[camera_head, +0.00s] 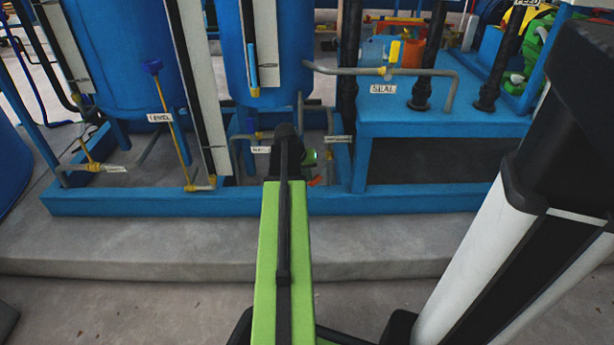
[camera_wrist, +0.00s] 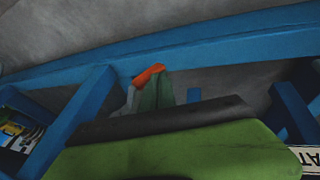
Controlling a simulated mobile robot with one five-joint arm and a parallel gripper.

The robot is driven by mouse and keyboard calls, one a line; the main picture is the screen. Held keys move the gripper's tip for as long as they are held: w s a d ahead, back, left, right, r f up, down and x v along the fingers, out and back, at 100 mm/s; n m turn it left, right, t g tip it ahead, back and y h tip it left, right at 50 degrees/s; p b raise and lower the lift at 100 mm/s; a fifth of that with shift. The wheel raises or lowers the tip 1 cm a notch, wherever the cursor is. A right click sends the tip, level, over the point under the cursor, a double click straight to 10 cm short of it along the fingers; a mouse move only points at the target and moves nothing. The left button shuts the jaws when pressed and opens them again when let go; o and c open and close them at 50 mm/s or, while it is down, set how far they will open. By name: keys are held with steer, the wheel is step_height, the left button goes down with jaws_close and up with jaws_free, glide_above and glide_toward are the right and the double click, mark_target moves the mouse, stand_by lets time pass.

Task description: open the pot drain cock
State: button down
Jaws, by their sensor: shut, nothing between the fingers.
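No label that I can read names the pot drain cock, so I cannot tell which fitting it is. In the head view, a yellow-ended pipe fitting (camera_head: 95,167) with a small tag is at the lower left, and a yellow fitting (camera_head: 200,187) is on the frame left of my arm. Small labelled pipework (camera_head: 338,139) stands behind the end of my arm. My gripper (camera_head: 314,179) is low at the blue frame, partly hidden by my arm. In the wrist view its orange-tipped fingers (camera_wrist: 150,77) are together and empty, in front of a blue beam.
Two blue tanks (camera_head: 120,45) (camera_head: 262,50) stand behind the blue base frame (camera_head: 120,203). A blue bench (camera_head: 440,124) with a SEAL label (camera_head: 383,89) and pipes is at the right. The concrete step (camera_head: 130,245) in front is clear. A white label (camera_wrist: 306,158) is at the wrist view's right edge.

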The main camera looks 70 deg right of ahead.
mark_target(315, 184)
steer(key=f+b, duration=0.1)
steer(key=s+f+b, duration=0.1)
steer(key=s+d+f+b, duration=0.1)
steer(key=f, duration=0.1)
steer(key=shift+s+b, duration=0.25)
steer(key=shift+b, duration=0.1)
steer(key=shift+s+d+f+b, duration=0.2)
steer(key=shift+s+f+b, duration=0.2)
steer(key=shift+s, duration=0.2)
